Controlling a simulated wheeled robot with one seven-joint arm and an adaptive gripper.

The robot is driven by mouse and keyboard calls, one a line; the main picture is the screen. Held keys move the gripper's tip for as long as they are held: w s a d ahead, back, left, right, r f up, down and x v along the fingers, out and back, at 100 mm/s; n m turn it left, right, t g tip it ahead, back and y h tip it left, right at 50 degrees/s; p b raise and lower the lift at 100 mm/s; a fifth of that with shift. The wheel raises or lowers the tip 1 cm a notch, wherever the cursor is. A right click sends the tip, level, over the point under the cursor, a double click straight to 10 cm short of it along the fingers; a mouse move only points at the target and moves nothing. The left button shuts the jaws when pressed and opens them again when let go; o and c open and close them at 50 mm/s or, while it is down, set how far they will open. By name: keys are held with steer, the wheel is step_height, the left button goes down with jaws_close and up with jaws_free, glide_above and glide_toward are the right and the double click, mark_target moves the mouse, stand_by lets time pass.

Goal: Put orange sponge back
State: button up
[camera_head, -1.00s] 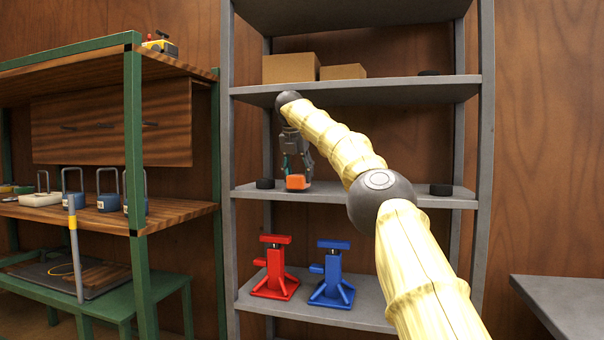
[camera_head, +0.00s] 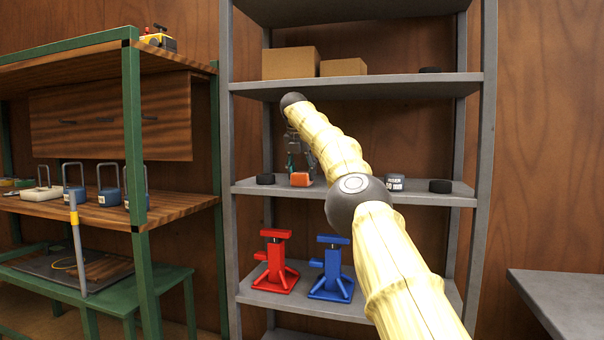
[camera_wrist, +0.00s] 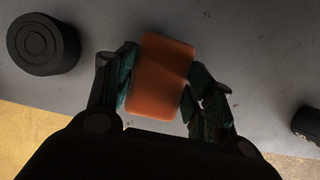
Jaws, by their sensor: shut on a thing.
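Cardboard boxes (camera_head: 290,63) are on the shelf above. Red (camera_head: 276,262) and blue (camera_head: 331,270) jacks stand below.

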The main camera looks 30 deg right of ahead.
steer(key=shift+f, duration=0.1)
steer(key=o, duration=0.9)
steer(key=shift+f, duration=0.2)
